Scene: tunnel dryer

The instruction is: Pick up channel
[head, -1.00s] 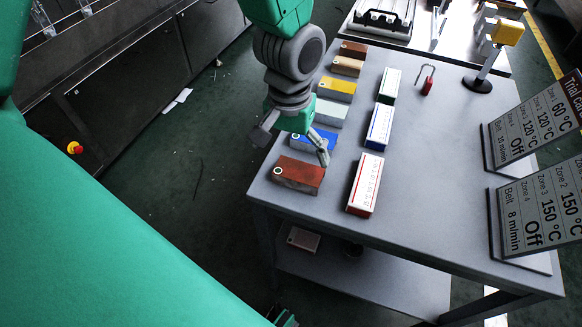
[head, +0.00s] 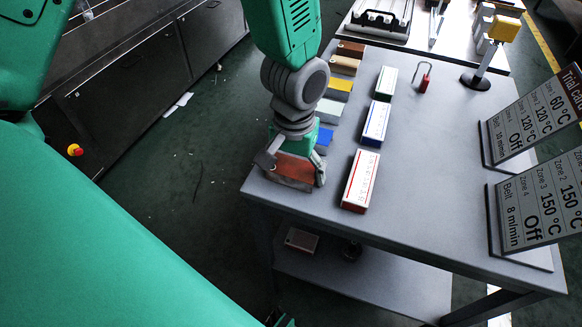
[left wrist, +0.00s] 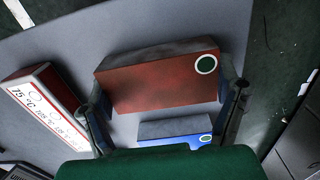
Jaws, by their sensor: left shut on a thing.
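The channel is most likely the red-brown block (head: 294,168) at the near left of the grey table; it carries a green dot ringed in white. My left gripper (head: 294,176) is shut on this block, one finger at each end. In the left wrist view the block (left wrist: 160,82) lies between the two fingers (left wrist: 166,112). I cannot tell whether it is clear of the table top. A blue-marked block (head: 324,140) sits just behind it, partly hidden by the gripper. My right gripper is not in view.
The grey table (head: 420,215) also holds a row of coloured blocks, red-striped (head: 361,180), blue-striped (head: 376,123) and green-striped boxes (head: 387,82), and a padlock (head: 423,83). Sign boards (head: 535,215) stand at the right. A yellow-topped post (head: 488,52) stands behind.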

